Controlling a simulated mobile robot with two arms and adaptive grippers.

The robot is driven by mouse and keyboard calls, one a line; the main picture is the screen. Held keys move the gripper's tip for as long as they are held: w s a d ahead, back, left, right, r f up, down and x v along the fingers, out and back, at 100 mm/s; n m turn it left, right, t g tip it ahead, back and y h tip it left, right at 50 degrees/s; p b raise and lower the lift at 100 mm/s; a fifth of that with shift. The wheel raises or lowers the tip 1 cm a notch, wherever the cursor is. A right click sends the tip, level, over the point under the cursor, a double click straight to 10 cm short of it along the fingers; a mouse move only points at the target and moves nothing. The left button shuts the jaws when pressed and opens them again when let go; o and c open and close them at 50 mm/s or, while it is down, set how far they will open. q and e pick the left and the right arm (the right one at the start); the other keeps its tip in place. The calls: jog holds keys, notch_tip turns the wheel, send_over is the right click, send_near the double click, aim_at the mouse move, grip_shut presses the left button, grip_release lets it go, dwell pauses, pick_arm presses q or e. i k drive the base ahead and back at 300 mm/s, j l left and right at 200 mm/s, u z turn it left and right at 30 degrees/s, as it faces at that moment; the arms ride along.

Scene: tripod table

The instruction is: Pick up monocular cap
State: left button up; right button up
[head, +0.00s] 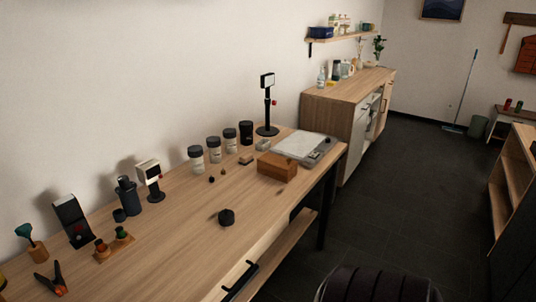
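A dark upright cylinder that looks like a monocular (128,196) stands on the left part of the wooden table (180,240). A small short black cylinder, which may be the monocular cap (119,215), sits at its lower left. Another small dark rounded piece (227,217) lies alone near the middle of the table; I cannot tell for certain which of the two is the cap. Neither of my grippers shows in the head view.
Around the monocular stand a small white screen device (150,177), a black phone-like stand (73,220) and a wooden holder (114,244). An orange-handled clamp (50,281) lies front left. Jars (214,148) and a wooden box (277,167) stand farther back. The front middle is clear.

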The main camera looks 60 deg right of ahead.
aim_at(226, 217)
jog(key=z, duration=1.55)
